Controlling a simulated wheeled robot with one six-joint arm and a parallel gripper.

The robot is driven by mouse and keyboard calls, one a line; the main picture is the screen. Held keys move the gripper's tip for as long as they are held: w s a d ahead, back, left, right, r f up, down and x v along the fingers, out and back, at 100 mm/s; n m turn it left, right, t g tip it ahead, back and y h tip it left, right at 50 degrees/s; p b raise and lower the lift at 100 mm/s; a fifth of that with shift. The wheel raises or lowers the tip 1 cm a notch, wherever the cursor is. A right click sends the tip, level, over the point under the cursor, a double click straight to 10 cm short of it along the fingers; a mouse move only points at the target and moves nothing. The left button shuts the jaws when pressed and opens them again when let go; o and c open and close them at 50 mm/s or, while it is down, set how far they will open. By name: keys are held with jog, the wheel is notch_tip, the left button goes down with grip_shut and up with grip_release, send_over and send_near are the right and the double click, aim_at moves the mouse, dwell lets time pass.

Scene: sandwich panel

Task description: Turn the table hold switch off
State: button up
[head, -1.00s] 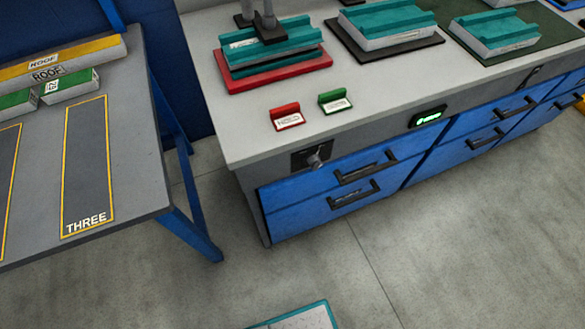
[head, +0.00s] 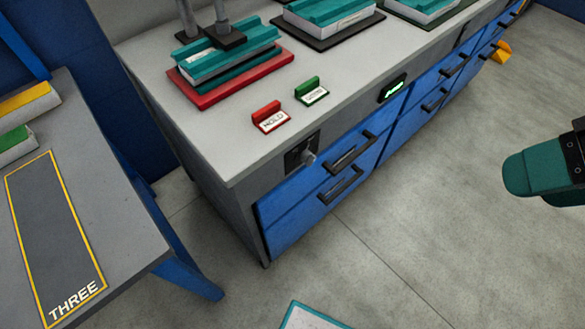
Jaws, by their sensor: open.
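The red HOLD label (head: 271,117) stands on the bench top near its front left corner. Below it, a small metal knob or lever (head: 308,157) sticks out of a dark switch plate (head: 299,153) on the bench's front face. I take this to be the hold switch; its setting is too small to read. Part of my arm (head: 540,172), teal and black, shows at the right edge, well apart from the switch.
A green label (head: 311,91) and a lit green display (head: 393,87) are to the right. A red plate (head: 200,94) carries a teal-and-white panel. Blue drawers with protruding handles (head: 352,156) line the front. A grey table (head: 120,215) stands left.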

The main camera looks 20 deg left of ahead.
jog(key=w+a+f+m+t+y+b, duration=0.1)
jog(key=w+a+f+m+y+b, duration=0.25)
jog(key=f+b, duration=0.65)
jog(key=a+f+m+t+y+b, duration=0.15)
jog(key=a+f+m+b, duration=0.25)
jog(key=f+m+b, duration=0.45)
jog(key=m+t+y+b, duration=0.4)
jog(key=m+y+b, duration=0.2)
jog(key=m+b, duration=0.85)
send_near(313, 161)
jog(key=shift+m, duration=0.35)
jog(key=p+x, duration=0.5)
jog(key=x, duration=0.4)
jog(key=shift+a, duration=0.2)
jog(key=shift+w+a+f, duration=0.15)
jog(key=shift+w+a, duration=0.2)
jog(key=shift+a, duration=0.25)
jog(key=c, duration=0.9)
